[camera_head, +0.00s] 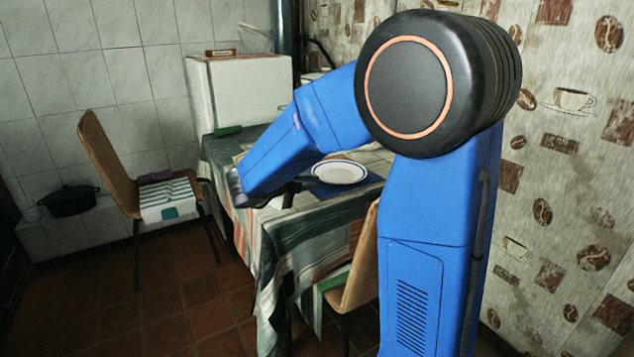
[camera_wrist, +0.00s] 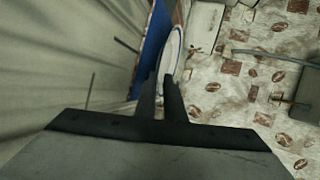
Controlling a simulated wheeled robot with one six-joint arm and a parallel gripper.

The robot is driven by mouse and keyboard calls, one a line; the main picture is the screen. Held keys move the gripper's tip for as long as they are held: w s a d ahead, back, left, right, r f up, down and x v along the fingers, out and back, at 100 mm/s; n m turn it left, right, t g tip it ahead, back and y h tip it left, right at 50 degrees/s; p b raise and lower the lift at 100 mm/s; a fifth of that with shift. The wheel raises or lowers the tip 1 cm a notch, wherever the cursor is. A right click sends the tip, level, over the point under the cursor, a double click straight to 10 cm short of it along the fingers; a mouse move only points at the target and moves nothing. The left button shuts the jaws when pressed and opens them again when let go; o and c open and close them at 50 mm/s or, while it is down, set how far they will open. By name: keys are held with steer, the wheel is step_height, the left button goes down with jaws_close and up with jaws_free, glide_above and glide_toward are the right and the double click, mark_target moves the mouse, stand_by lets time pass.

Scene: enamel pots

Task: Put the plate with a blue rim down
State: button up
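The plate (camera_head: 340,172) is white and round, with a thin dark line near its rim. It lies roughly level over the table in the head view. It shows nearly edge-on in the wrist view (camera_wrist: 174,48). My gripper (camera_wrist: 161,78) has its two dark fingers close together, one on each side of the plate's near edge, so it looks shut on the rim. In the head view my gripper's end is mostly hidden by my blue arm, left of the plate. A flat blue surface (camera_wrist: 152,45) is beside the plate in the wrist view.
The table (camera_head: 285,235) has a patterned cloth hanging down its sides. A white cabinet (camera_head: 245,90) stands behind it. One chair (camera_head: 107,160) holds a white-and-green item (camera_head: 168,200); another chair (camera_head: 357,270) is at the table's near side. A dark pot (camera_head: 68,202) is at left.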

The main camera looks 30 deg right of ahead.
steer(key=v, duration=0.6)
steer(key=shift+s+a+r, duration=0.1)
steer(key=shift+s+a, duration=0.05)
steer(key=shift+a, duration=0.2)
steer(key=shift+w+a+r+t, duration=0.15)
steer(key=shift+w+r+t, duration=0.05)
steer(key=shift+r+t, duration=0.15)
steer(key=w+a+r+n+t+y, duration=0.35)
steer(key=r+n+t+y, duration=0.4)
steer(key=n, duration=0.25)
steer(key=s+a+n+y, duration=0.7)
steer(key=s+a+n, duration=0.1)
steer(key=n, duration=0.2)
steer(key=s+d+f+n+g, duration=0.2)
steer(key=s+f, duration=0.3)
steer(key=s, duration=0.4)
steer(key=s+d+f+n+g+h, duration=0.1)
steer(key=s+d+f+n+g, duration=0.2)
steer(key=s, duration=0.7)
steer(key=s+d+f+n+g+h, duration=0.1)
steer(key=s+d+f+n+g, duration=0.1)
steer(key=s+f+n+g, duration=0.2)
steer(key=s+f+n, duration=0.1)
steer(key=s+f, duration=0.2)
steer(key=s, duration=0.2)
steer(key=shift+s+d+n, duration=0.15)
steer(key=shift+s+n, duration=0.05)
steer(key=shift+n, duration=0.2)
